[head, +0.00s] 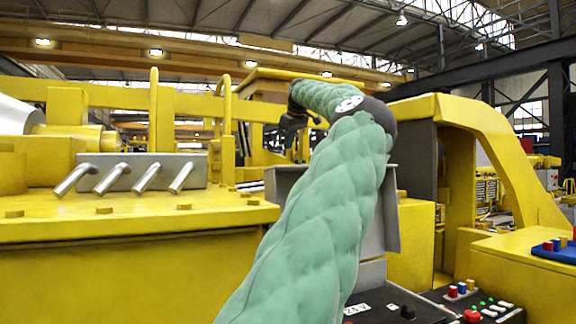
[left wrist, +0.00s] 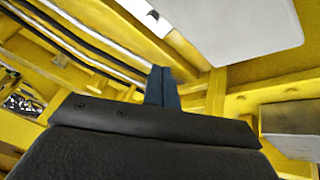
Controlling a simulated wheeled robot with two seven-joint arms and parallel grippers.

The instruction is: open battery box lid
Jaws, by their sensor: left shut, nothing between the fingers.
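My left arm, in a green padded sleeve, rises through the middle of the head view. Its dark left gripper (head: 294,128) is above a grey metal box (head: 283,182), which looks like the battery box. A grey panel of it (head: 391,215) shows to the right of the sleeve. The sleeve hides most of the box, so I cannot tell how its lid stands. In the left wrist view the blue-grey fingers (left wrist: 162,88) are together and empty. A pale grey plate (left wrist: 245,35) is above them to the right. My right gripper is not in view.
A yellow machine body (head: 120,260) with metal levers (head: 133,174) fills the left. A control panel (head: 480,312) with knobs and buttons is at the bottom right. A yellow curved frame (head: 500,150) stands at the right. Yellow beams and pipes surround the fingers in the wrist view.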

